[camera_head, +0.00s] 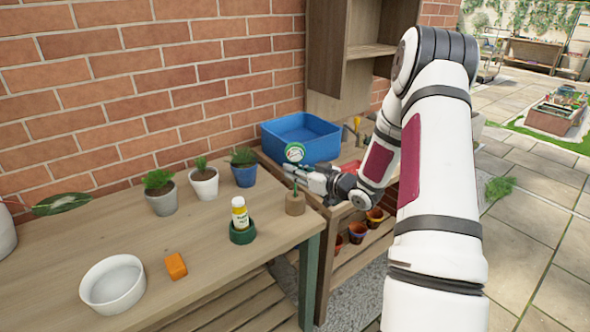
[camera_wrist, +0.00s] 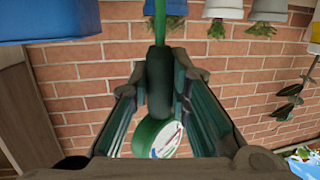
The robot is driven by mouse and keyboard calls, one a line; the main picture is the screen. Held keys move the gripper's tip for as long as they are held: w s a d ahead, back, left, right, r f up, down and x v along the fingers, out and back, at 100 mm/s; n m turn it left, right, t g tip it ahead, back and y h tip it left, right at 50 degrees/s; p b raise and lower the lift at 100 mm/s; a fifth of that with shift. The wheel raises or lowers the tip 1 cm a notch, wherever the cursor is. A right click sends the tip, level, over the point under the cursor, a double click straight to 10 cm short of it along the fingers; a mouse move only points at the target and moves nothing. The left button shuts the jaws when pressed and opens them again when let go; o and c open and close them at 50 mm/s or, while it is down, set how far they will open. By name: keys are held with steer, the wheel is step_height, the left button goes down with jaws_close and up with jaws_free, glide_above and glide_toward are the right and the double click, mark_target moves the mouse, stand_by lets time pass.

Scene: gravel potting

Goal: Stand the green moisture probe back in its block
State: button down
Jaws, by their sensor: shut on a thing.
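The green moisture probe has a round green dial with a white face (camera_head: 295,153), a dark handle and a thin green stem. My gripper (camera_head: 298,172) is shut on the probe's handle, and the dial shows above the fingers. In the wrist view, the fingers (camera_wrist: 160,85) stand on both sides of the dark handle (camera_wrist: 160,75), with the green stem (camera_wrist: 160,20) running to the top edge. The brown block (camera_head: 295,204) stands near the table's right end, directly below the gripper. The stem looks upright over the block; I cannot tell whether its tip is inside.
A blue tub (camera_head: 301,137) is behind the gripper. A yellow bottle (camera_head: 240,214) sits in a green holder (camera_head: 242,234). A white bowl (camera_head: 112,285) and orange block (camera_head: 176,266) are at the front left.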

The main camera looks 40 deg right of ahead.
steer(key=shift+f, duration=0.6)
steer(key=shift+f+b, duration=0.3)
steer(key=shift+b, duration=0.05)
steer(key=c, duration=1.4)
jaws_free()
